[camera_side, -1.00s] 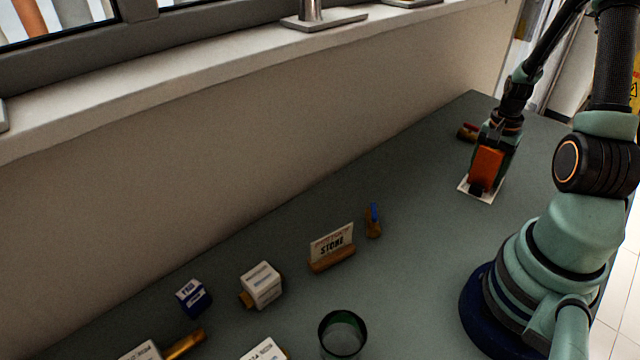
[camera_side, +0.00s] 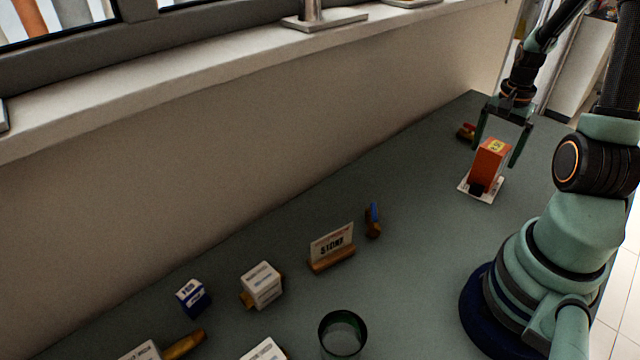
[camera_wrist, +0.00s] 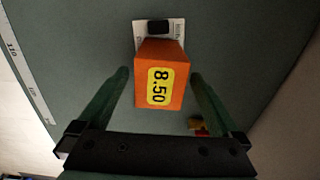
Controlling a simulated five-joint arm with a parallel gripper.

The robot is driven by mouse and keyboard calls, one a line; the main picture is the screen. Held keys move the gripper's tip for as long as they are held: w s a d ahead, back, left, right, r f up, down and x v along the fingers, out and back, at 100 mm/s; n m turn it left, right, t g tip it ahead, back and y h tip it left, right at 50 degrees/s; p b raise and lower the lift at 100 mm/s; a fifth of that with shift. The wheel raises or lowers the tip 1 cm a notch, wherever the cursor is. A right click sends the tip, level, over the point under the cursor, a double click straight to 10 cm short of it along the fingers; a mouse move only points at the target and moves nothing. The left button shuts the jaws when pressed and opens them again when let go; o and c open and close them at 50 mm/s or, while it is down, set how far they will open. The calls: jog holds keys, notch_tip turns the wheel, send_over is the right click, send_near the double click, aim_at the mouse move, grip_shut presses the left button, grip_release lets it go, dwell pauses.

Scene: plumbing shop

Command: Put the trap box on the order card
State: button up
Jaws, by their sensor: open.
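An orange box (camera_side: 489,161) with a yellow label on top stands upright on a white card (camera_side: 487,197) at the right of the side view. I take it for the trap box on the order card. In the wrist view the box (camera_wrist: 161,76) shows its "8.50" label, and the card (camera_wrist: 140,27) shows beyond it with a small black object (camera_wrist: 158,27) on it. My gripper (camera_side: 495,151) is open above and around the box, with a finger on either side and gaps between. The box hides part of the card.
A red and yellow item (camera_side: 466,131) lies close behind the gripper. A "STONE" sign (camera_side: 332,246), a brass piece with a blue handle (camera_side: 374,221), a white box (camera_side: 262,285), a blue box (camera_side: 194,298) and a green cup (camera_side: 342,335) stand left. The table between is clear.

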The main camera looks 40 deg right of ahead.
notch_tip(320, 180, up, 5)
jog(key=shift+f, duration=0.1)
jog(key=shift+w+a+r, duration=0.15)
jog(key=shift+r, duration=0.2)
jog(key=w+a+r+n+t+h, duration=0.1)
jog(key=w+a+r+n, duration=0.35)
jog(key=a, duration=0.25)
jog(key=w+a+r+n+t, duration=0.25)
jog(key=w+a+n, duration=0.2)
jog(key=a, duration=0.35)
jog(key=a+r+n+t, duration=0.1)
jog(key=a+r+n, duration=0.1)
jog(key=a+n, duration=0.2)
jog(key=a+r+n+t+y, duration=0.1)
jog(key=a+r+n, duration=0.1)
jog(key=a+n, duration=0.3)
jog(key=a, duration=0.4)
jog(key=shift+s+a+r, duration=0.35)
jog(key=shift+s+a, duration=0.05)
